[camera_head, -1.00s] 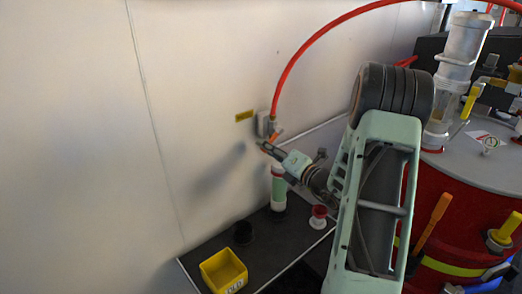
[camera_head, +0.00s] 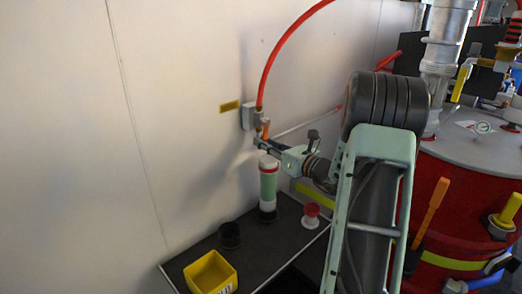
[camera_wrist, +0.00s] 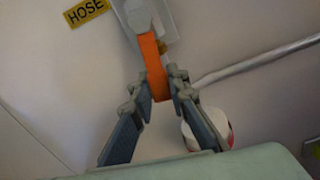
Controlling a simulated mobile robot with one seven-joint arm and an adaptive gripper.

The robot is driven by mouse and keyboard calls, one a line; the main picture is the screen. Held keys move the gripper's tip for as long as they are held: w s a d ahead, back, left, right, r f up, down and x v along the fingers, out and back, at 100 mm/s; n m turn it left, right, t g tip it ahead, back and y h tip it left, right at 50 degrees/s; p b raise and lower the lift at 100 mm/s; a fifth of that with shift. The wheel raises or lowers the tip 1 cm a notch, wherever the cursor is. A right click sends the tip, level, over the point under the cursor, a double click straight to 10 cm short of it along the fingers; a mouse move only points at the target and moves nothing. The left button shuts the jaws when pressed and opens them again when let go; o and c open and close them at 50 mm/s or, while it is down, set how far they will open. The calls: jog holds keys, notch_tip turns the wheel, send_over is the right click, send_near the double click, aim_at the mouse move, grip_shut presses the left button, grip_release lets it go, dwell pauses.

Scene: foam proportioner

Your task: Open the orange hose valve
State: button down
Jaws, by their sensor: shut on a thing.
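The orange valve handle (camera_wrist: 153,66) hangs down between my gripper's fingers in the wrist view, its lower end between the fingertips. It shows in the head view (camera_head: 265,130) as a short orange piece below the grey valve fitting (camera_head: 250,118) on the wall. A red hose (camera_head: 275,58) rises from that fitting. My gripper (camera_wrist: 161,88) is shut on the handle's lower end; in the head view it reaches in from the right (camera_head: 260,144). A yellow label reading HOSE (camera_wrist: 86,11) is on the wall at the valve's left, also in the head view (camera_head: 229,106).
A green and white cylinder (camera_head: 268,187) stands below my gripper on a dark shelf (camera_head: 262,243). A yellow bin (camera_head: 210,272), a black cup (camera_head: 230,235) and a red-and-white spool (camera_head: 311,215) are there too. A red tank (camera_head: 462,205) stands right.

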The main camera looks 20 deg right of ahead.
jog(key=shift+d+f+n+b, duration=0.15)
jog(key=shift+d+n+b, duration=0.2)
jog(key=shift+n, duration=0.15)
jog(key=shift+w, duration=0.1)
jog(key=c, duration=1.8)
grip_release()
jog(key=shift+c, duration=0.2)
jog(key=v, duration=1.2)
